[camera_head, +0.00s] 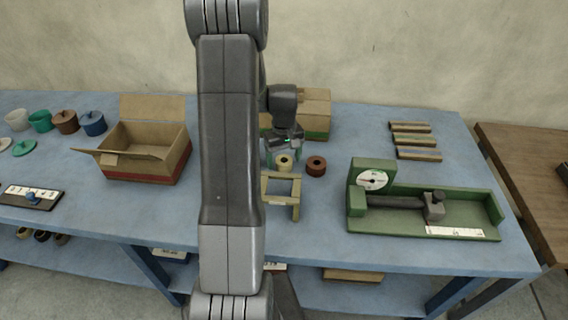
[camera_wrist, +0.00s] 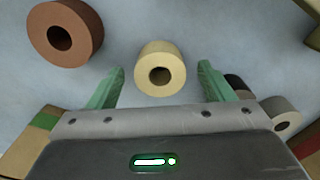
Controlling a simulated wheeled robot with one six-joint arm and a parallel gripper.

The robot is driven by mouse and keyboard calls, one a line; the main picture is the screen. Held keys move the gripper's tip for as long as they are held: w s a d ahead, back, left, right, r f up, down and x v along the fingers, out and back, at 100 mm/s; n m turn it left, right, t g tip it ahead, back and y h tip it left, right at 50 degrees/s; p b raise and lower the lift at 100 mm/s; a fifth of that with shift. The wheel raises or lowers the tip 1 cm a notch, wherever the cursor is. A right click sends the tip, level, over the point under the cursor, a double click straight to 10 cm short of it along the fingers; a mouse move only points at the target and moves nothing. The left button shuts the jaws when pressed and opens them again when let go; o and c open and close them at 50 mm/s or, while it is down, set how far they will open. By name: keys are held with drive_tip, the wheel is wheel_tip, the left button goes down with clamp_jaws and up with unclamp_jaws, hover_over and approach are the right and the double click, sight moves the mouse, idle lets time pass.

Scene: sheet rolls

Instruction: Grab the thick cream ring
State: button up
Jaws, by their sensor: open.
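The thick cream ring (camera_wrist: 160,66) lies on the blue table, its dark hole facing up, in the upper middle of the wrist view. In the head view the cream ring (camera_head: 284,162) shows just under my gripper. My gripper (camera_wrist: 160,78) is open, with one green finger on each side of the ring. There is a visible gap between the ring and both fingers. In the head view my gripper (camera_head: 283,150) partly hides what stands behind it.
A brown ring (camera_head: 316,166) lies close to the right of the cream one; it also shows at upper left in the wrist view (camera_wrist: 66,32). A wooden frame (camera_head: 281,190) stands in front. A grey ring (camera_wrist: 284,112) and cardboard boxes (camera_head: 314,110) are behind. A green gauge stand (camera_head: 408,218) is right.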

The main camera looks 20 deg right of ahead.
drive_tip(key=c, duration=1.1)
